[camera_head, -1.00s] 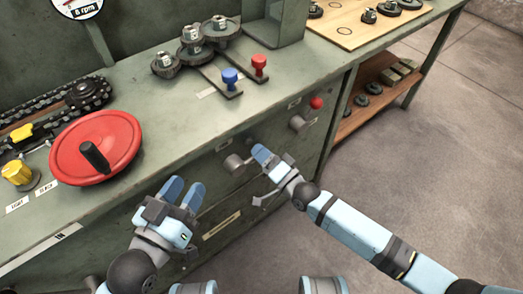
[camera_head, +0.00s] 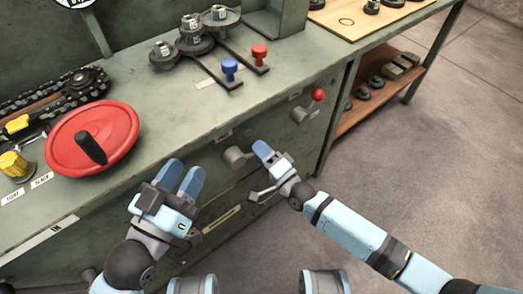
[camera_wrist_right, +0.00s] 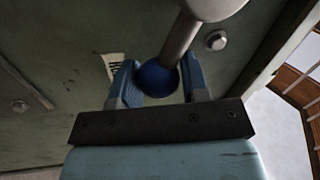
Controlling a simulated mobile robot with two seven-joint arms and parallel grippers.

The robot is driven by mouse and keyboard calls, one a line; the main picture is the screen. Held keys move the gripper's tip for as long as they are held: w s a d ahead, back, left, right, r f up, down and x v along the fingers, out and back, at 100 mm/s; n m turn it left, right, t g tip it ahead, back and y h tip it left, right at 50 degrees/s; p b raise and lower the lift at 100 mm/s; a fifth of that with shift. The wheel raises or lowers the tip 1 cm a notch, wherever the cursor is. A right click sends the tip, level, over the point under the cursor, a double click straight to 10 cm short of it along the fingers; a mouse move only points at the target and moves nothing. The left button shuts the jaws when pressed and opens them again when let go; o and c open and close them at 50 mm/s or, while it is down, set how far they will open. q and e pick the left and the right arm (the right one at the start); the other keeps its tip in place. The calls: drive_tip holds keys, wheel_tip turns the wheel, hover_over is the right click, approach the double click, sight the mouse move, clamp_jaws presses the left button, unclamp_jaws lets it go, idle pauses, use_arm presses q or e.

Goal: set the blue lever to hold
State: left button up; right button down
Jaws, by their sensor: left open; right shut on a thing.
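The blue lever has a grey hub (camera_head: 237,156) on the front panel of the bench; its blue ball knob is hidden by my gripper in the head view. In the right wrist view the blue knob (camera_wrist_right: 157,78) sits between the fingers, at the end of a grey rod (camera_wrist_right: 181,40). My right gripper (camera_head: 264,152) is shut on this knob. A white label (camera_wrist_right: 115,66), partly covered by a finger, lies beside the knob on the panel. My left gripper (camera_head: 182,178) is open and empty in front of the bench edge, left of the lever.
A similar lever with a red knob (camera_head: 318,94) is on the panel to the right. On the bench top are a red handwheel (camera_head: 112,128), a yellow knob (camera_head: 12,164), and blue (camera_head: 230,68) and red (camera_head: 259,53) upright knobs. The floor at right is clear.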

drive_tip(key=c, duration=0.6)
unclamp_jaws()
drive_tip(key=shift+s+a+f, duration=0.1)
drive_tip(key=shift+s+f, duration=0.15)
drive_tip(key=shift+f, duration=0.15)
drive_tip(key=shift+r, duration=0.15)
drive_tip(key=shift+w+r, duration=0.15)
drive_tip(key=shift+r, duration=0.05)
